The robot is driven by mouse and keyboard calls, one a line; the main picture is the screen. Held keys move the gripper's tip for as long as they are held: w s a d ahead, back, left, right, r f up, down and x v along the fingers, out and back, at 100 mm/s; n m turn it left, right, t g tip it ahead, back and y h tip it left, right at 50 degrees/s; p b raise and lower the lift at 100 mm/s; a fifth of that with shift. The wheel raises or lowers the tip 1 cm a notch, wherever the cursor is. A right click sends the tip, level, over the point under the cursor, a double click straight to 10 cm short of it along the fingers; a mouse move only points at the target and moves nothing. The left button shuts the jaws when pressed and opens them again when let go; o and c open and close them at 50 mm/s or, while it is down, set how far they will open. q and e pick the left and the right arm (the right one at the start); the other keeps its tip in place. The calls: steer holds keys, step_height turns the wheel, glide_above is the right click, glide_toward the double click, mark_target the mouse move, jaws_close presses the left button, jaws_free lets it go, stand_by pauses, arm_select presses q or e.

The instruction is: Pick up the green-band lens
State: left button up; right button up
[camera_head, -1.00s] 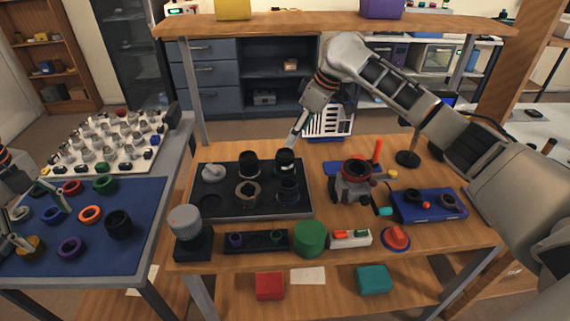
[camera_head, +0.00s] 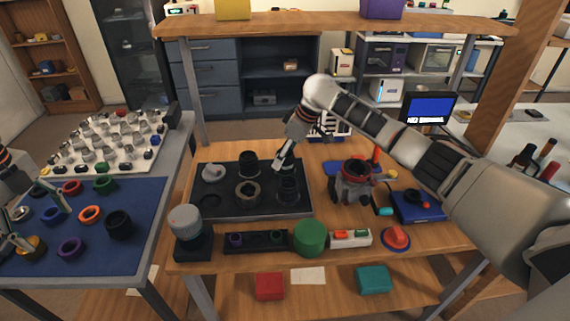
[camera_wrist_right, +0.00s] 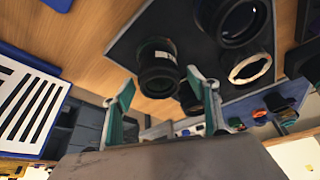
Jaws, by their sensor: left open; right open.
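Several dark lenses stand on a black tray (camera_head: 217,205) on the wooden bench: back left (camera_head: 249,163), front left (camera_head: 248,193) and front right (camera_head: 288,188). A back-right lens is partly hidden by my right gripper (camera_head: 280,163). I cannot make out a green band on any of them. In the right wrist view, a dark lens with a white mark (camera_wrist_right: 158,72) lies ahead between the spread fingers of my right gripper (camera_wrist_right: 160,84), which is open and empty. My left gripper (camera_head: 46,226) is open over the blue mat at the left edge.
The blue mat (camera_head: 60,228) holds coloured rings. A shelf board (camera_head: 340,27) crosses above the bench's back.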

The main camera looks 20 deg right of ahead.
steer(key=c, duration=1.4)
steer(key=shift+c, duration=0.2)
steer(key=shift+r, duration=0.1)
